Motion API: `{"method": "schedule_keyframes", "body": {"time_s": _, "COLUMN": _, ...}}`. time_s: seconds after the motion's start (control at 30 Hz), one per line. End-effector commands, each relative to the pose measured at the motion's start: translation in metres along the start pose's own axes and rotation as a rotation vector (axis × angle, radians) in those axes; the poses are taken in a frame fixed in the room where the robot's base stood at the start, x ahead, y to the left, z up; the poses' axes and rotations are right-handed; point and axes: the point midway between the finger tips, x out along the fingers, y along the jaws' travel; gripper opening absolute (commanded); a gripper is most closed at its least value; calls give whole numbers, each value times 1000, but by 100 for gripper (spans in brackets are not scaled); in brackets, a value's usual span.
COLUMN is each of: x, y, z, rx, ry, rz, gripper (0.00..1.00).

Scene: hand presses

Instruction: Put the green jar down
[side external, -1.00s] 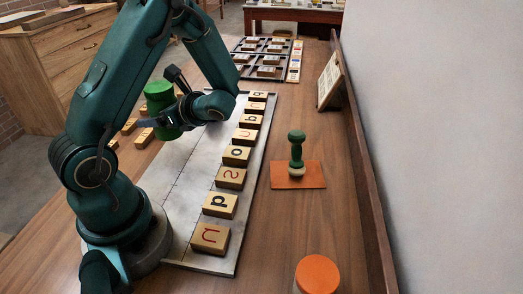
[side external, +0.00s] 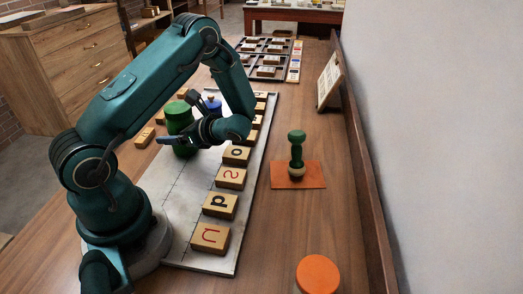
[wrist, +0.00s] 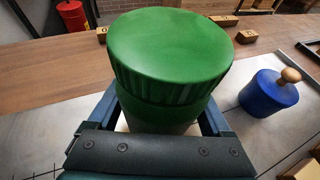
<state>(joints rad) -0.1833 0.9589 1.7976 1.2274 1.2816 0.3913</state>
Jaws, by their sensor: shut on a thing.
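The green jar (side external: 179,128) is upright, with a ribbed green lid. It also fills the middle of the wrist view (wrist: 168,60). My gripper (side external: 184,143) is shut around the jar, with a blue-grey finger on each side of it in the wrist view. The jar is over the grey metal plate (side external: 172,206), at the plate's left part. Whether its base touches the plate cannot be told, as my gripper and the jar hide it.
A blue jar with a wooden knob (wrist: 270,93) stands close by on the plate. Lettered blocks (side external: 220,205) line the plate's right side. A green-handled stamp (side external: 297,155) stands on an orange mat (side external: 283,179). An orange-topped jar (side external: 317,274) is at the front. Loose blocks lie beyond the plate.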

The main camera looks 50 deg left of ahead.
Motion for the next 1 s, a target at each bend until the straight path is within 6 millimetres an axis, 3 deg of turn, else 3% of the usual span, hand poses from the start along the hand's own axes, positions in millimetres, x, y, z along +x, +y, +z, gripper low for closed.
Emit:
{"method": "schedule_keyframes", "body": {"time_s": 0.27, "x": 1, "y": 0, "z": -1, "rx": 1, "ry": -4, "rz": 0, "gripper": 0}}
{"method": "schedule_keyframes", "body": {"time_s": 0.3, "x": 1, "y": 0, "z": -2, "rx": 1, "ry": 0, "rz": 0, "gripper": 95}}
{"method": "schedule_keyframes", "body": {"time_s": 0.33, "x": 1, "y": 0, "z": -2, "rx": 1, "ry": 0, "rz": 0, "gripper": 100}}
{"method": "schedule_keyframes", "body": {"time_s": 0.67, "x": 0, "y": 0, "z": 1, "rx": -1, "ry": 0, "rz": 0, "gripper": 100}}
{"method": "schedule_keyframes", "body": {"time_s": 0.77, "x": -13, "y": -1, "z": 1, "rx": -1, "ry": -1, "rz": -5, "gripper": 100}}
{"method": "schedule_keyframes", "body": {"time_s": 1.0, "x": -64, "y": -2, "z": 0, "rx": -2, "ry": 1, "rz": -9, "gripper": 100}}
